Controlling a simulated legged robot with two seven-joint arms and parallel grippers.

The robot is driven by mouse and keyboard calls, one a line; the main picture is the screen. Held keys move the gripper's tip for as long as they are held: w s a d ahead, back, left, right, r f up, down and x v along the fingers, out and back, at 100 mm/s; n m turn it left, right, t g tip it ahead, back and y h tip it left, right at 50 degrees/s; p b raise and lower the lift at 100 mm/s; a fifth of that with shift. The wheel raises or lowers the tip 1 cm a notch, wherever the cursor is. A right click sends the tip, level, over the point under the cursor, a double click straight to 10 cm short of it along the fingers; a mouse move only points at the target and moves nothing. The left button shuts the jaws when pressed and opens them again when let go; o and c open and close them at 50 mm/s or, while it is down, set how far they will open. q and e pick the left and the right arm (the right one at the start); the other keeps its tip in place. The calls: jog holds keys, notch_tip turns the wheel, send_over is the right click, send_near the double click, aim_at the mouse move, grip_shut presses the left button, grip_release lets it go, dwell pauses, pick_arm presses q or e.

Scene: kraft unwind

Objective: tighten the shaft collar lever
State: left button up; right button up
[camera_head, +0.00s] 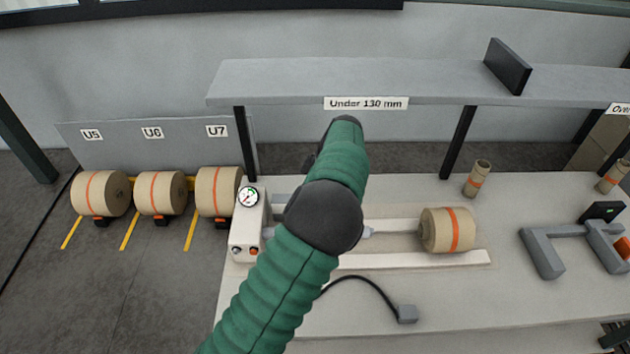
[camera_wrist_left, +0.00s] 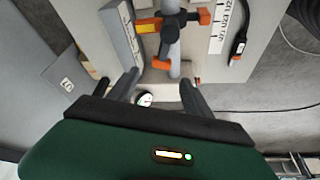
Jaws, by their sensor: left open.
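In the left wrist view a grey shaft (camera_wrist_left: 173,52) runs up the picture, with a dark collar (camera_wrist_left: 176,20) around it. Orange parts stick out at the collar's right (camera_wrist_left: 205,16) and lower on the shaft (camera_wrist_left: 161,63), and a yellow-orange piece (camera_wrist_left: 148,27) at its left. I cannot tell surely which is the lever. My left gripper (camera_wrist_left: 160,90) is open, its two dark fingers apart and pointing toward the shaft, with nothing seen gripped. In the head view my green arm hides the collar and most of the left gripper. My right gripper is not in view.
In the head view a kraft roll (camera_head: 448,230) sits on the bench (camera_head: 460,300), right of a white unit with a gauge (camera_head: 248,197). A shelf (camera_head: 430,82) overhangs behind. Several rolls stand at left. A grey bracket (camera_head: 543,252) and cardboard cores (camera_head: 478,178) are at right.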

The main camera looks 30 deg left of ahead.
pick_arm(q)
jog(key=v, duration=0.9)
jog(key=shift+s+a+f, duration=0.1)
